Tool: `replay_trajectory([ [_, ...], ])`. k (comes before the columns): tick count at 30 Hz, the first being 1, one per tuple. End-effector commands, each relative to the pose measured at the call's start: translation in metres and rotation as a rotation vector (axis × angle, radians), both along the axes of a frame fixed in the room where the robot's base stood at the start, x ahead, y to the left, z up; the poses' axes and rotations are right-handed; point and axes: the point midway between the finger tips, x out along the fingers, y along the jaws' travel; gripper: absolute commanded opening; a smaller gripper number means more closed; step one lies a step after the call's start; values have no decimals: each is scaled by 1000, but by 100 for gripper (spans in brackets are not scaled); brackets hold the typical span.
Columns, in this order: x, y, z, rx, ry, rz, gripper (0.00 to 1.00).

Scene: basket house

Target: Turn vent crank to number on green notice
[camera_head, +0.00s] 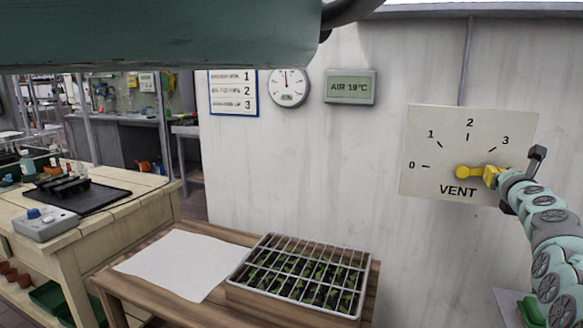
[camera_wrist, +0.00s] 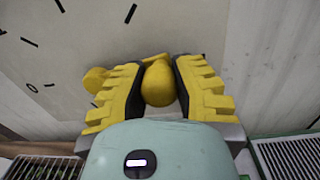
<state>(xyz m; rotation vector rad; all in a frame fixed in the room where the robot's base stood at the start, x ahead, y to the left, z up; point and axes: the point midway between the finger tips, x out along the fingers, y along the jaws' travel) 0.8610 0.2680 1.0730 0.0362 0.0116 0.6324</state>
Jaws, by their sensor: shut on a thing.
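The vent panel (camera_head: 420,183) on the wall has marks 0, 1, 2 and 3 in an arc and the word VENT. Its yellow crank (camera_head: 463,172) has a round hub near the panel's middle, and its arm points right, clockwise past the 3 mark. Any mark there is hidden by my gripper (camera_head: 494,177). In the wrist view, my gripper (camera_wrist: 160,88) is shut around the round yellow crank knob (camera_wrist: 158,84), one finger on each side. A blue-framed notice (camera_head: 233,92) lists 1, 2 and 3; its words are too small to read surely. I see no clear green notice.
A gauge (camera_head: 288,87) and a display reading AIR 19°C (camera_head: 350,87) hang on the wall. Below are a seedling tray (camera_head: 240,285) under a grid and a blank white sheet (camera_head: 185,263) on a wooden bench.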

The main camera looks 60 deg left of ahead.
Motion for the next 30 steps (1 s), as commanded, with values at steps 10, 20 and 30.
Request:
replay_trajectory([
  [10,1,-3,-12,97,70,-4,0],
  [20,1,-2,-13,112,79,-2,0],
  [30,1,-1,-13,111,79,0,43],
])
